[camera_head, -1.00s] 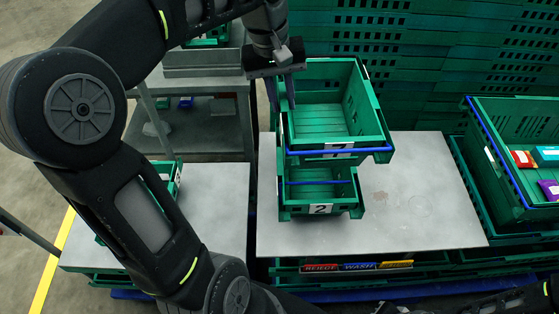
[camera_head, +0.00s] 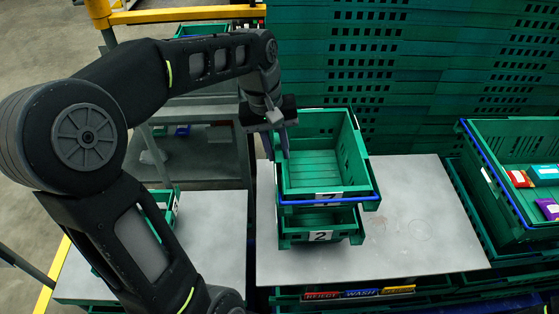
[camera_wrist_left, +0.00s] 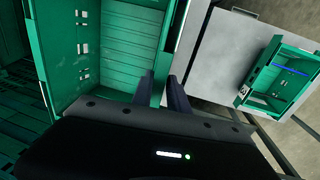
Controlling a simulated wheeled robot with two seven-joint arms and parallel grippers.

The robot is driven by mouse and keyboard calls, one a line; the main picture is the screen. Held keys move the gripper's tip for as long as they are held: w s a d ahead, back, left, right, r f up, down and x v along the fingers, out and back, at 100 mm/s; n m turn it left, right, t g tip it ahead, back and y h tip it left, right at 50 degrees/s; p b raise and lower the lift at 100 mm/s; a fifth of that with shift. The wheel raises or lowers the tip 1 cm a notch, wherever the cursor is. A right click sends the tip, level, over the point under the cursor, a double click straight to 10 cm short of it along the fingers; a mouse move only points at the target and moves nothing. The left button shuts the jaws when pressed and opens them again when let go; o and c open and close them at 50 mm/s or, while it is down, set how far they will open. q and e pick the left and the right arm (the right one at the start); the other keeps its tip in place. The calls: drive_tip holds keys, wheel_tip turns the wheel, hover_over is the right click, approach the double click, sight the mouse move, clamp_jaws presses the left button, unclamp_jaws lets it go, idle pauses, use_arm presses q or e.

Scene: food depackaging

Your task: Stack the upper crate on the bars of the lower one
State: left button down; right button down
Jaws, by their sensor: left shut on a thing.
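The upper crate (camera_head: 312,173) is green and empty, with a blue bar at its front and a label reading 7. It sits over the lower crate (camera_head: 290,233), which is green with a label 2 and stands on the grey table. The lower crate is mostly hidden; I cannot tell whether the two touch. My left gripper (camera_head: 280,143) is shut on the left wall of the upper crate. In the left wrist view the fingers (camera_wrist_left: 167,90) straddle the wall of the upper crate (camera_wrist_left: 115,45). My right gripper is out of view.
The grey table (camera_head: 420,220) has free room right of the crates. A green crate with colourful packages (camera_head: 519,178) stands at the right. Another green crate (camera_head: 165,205) is partly behind my left arm. Stacked green crates (camera_head: 420,70) wall off the back.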

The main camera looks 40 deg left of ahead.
use_arm(q)
drive_tip(key=shift+f, duration=1.85)
drive_tip(key=c, duration=1.7)
unclamp_jaws()
drive_tip(key=shift+f, duration=0.2)
drive_tip(key=shift+c, duration=0.2)
drive_tip(key=o, duration=0.5)
drive_tip(key=shift+c, duration=0.2)
drive_tip(key=shift+r, duration=0.1)
wheel_tip(320, 180, up, 12)
drive_tip(key=s+a, duration=0.1)
drive_tip(key=shift+a, duration=0.25)
drive_tip(key=shift+s, duration=0.1)
